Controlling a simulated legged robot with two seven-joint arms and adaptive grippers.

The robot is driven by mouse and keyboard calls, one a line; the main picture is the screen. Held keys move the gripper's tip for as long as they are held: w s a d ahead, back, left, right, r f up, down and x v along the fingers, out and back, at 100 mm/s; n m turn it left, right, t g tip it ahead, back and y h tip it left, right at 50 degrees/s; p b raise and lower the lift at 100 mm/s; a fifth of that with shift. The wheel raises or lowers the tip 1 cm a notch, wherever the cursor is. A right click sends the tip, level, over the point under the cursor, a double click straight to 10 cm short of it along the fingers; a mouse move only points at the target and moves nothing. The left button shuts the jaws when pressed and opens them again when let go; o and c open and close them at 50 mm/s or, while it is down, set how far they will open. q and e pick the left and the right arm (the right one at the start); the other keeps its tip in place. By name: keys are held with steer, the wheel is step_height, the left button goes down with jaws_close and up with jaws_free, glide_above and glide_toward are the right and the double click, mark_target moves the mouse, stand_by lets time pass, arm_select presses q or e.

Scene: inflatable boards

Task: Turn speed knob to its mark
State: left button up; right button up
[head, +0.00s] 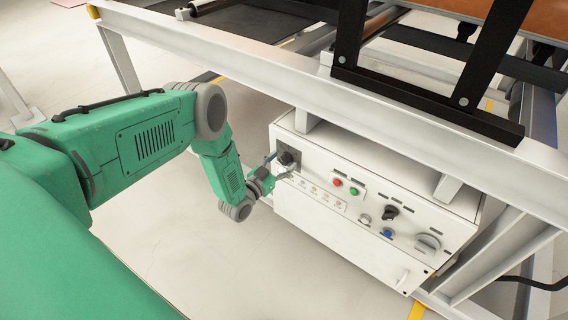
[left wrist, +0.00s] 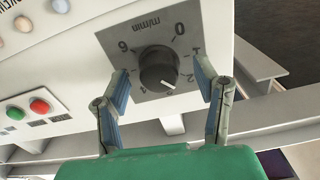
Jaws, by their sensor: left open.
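The speed knob (left wrist: 158,68) is round and black on a dark grey dial plate (left wrist: 141,38) marked m/min, which appears turned over in the left wrist view. The right gripper is not in view.
Red (head: 338,182) and green (head: 354,191) buttons, a black selector (head: 390,212), a blue button (head: 388,233) and a grey rotary switch (head: 428,243) sit right of the knob. The white frame beam (head: 250,70) runs above the box.

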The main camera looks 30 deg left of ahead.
arm_select(q)
steer(key=shift+w, duration=0.45)
steer(key=shift+c, duration=0.4)
steer(key=c, duration=1)
steer(key=shift+n, duration=0.5)
steer(key=shift+c, duration=0.2)
steer(key=o, duration=1.1)
steer(key=shift+s, duration=0.1)
